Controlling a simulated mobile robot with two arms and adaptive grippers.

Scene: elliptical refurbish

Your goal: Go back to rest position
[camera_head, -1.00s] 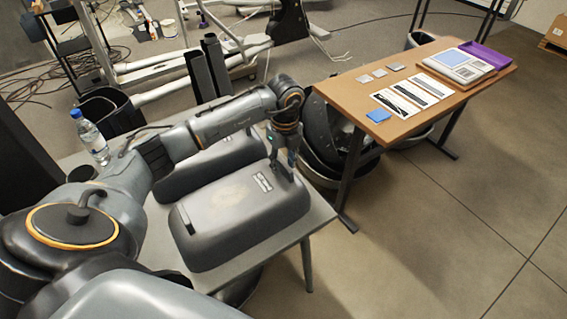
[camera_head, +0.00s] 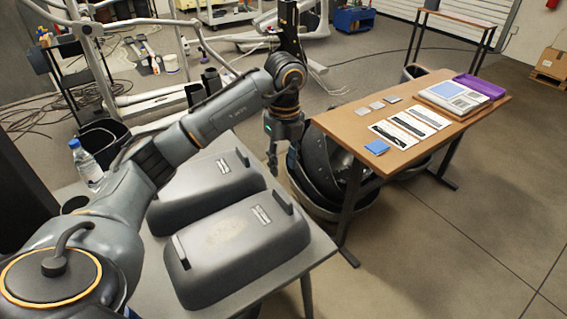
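My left arm reaches in from the left, with its forearm raised across the grey table (camera_head: 290,272). The near grey cover (camera_head: 235,245) and the far grey cover (camera_head: 215,180) lie side by side on the table, apart from the gripper. My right gripper is not in view.
A water bottle (camera_head: 86,163) stands at the table's left. A wooden table (camera_head: 345,130) with papers, a blue pad (camera_head: 377,146) and a purple tray (camera_head: 482,86) stands to the right. Dark round bins (camera_head: 322,165) lie between the tables.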

